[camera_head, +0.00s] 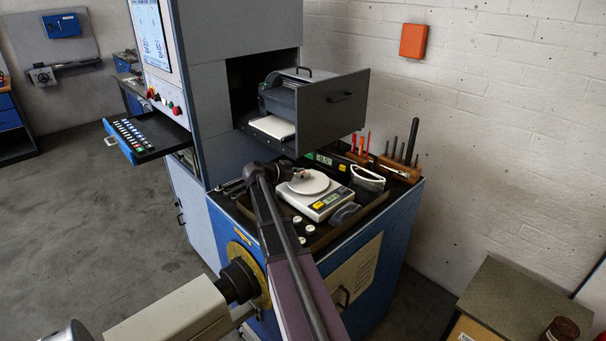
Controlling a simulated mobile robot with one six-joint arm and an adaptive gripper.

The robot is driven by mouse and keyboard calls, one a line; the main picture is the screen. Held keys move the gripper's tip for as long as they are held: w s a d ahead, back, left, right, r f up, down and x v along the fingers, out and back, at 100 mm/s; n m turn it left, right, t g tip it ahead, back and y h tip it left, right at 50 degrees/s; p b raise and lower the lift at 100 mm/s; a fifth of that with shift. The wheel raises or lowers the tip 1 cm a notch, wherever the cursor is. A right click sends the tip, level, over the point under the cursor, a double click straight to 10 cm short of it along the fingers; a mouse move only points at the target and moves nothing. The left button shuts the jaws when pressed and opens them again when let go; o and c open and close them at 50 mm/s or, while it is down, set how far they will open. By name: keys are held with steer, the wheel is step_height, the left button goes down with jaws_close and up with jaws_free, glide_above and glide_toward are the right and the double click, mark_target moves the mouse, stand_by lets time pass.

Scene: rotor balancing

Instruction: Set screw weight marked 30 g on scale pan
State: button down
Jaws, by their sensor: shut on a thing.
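The scale (326,205) is a pale box with a yellow label, standing on the dark bench top. Its round white pan (316,186) is on top. My gripper (301,175) is over the left part of the pan, low and close to it. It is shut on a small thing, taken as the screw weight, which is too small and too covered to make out. I cannot read a 30 g mark or tell whether the weight touches the pan. Several small pale round weights, one of them here (309,228), sit in front of the scale.
An open drawer (335,112) juts out above and behind the scale. A wooden tool block (400,170) with upright tools stands at the back right. A white-framed object (368,178) and a dark grey piece (344,213) lie close to the scale's right side.

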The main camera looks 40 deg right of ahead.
steer(key=shift+c, duration=2)
jaws_free()
steer(key=shift+r, duration=0.1)
steer(key=shift+a+r+p, duration=0.15)
steer(key=shift+p, duration=0.15)
steer(key=shift+a+r, duration=0.1)
steer(key=shift+a, duration=0.2)
steer(key=p+v, duration=0.3)
steer(key=v, duration=0.8)
steer(key=shift+p, duration=0.3)
steer(key=shift+w, duration=0.1)
